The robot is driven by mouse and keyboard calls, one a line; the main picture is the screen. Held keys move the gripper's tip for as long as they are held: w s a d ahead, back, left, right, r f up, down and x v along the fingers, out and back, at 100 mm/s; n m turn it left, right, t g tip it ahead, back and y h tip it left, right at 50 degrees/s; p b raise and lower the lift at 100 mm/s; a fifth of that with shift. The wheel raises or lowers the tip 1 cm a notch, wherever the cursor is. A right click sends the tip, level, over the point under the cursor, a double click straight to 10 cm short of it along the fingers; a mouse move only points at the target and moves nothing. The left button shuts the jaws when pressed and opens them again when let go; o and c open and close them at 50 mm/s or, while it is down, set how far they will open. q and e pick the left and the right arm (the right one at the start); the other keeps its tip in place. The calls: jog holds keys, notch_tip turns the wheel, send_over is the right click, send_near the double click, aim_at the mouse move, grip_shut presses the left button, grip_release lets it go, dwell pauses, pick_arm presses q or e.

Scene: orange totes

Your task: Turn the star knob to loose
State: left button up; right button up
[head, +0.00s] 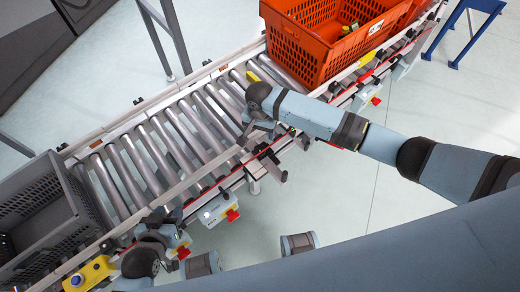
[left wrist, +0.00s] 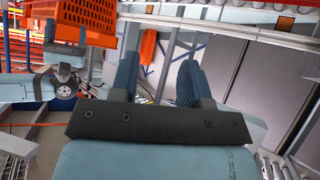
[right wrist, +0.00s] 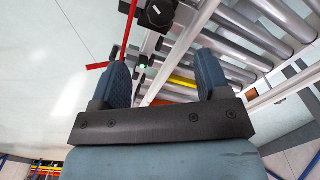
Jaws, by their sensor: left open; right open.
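A black knob (right wrist: 157,14) shows at the top of the right wrist view, on a bracket beside the conveyor rail. Its pointing direction cannot be read. My right gripper (right wrist: 170,80) is open, with nothing held between its fingers, and the knob lies beyond the fingertips. In the head view my right gripper (head: 260,132) hangs over the near rail at the middle of the conveyor, partly hidden by its own wrist. My left gripper (head: 163,222) is near the rail at the lower left. In the left wrist view it (left wrist: 155,75) is open and empty.
An orange tote (head: 305,55) with small items stands on the rollers at the upper right. A grey crate (head: 60,228) stands at the left end. Bare rollers (head: 150,155) lie between them. A yellow box with a blue button (head: 98,270) is at the lower left.

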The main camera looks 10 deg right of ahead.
aim_at(260, 149)
notch_tip(260, 149, down, 12)
jog(key=shift+f+b, duration=0.2)
jog(key=shift+b, duration=1)
jog(key=c, duration=0.9)
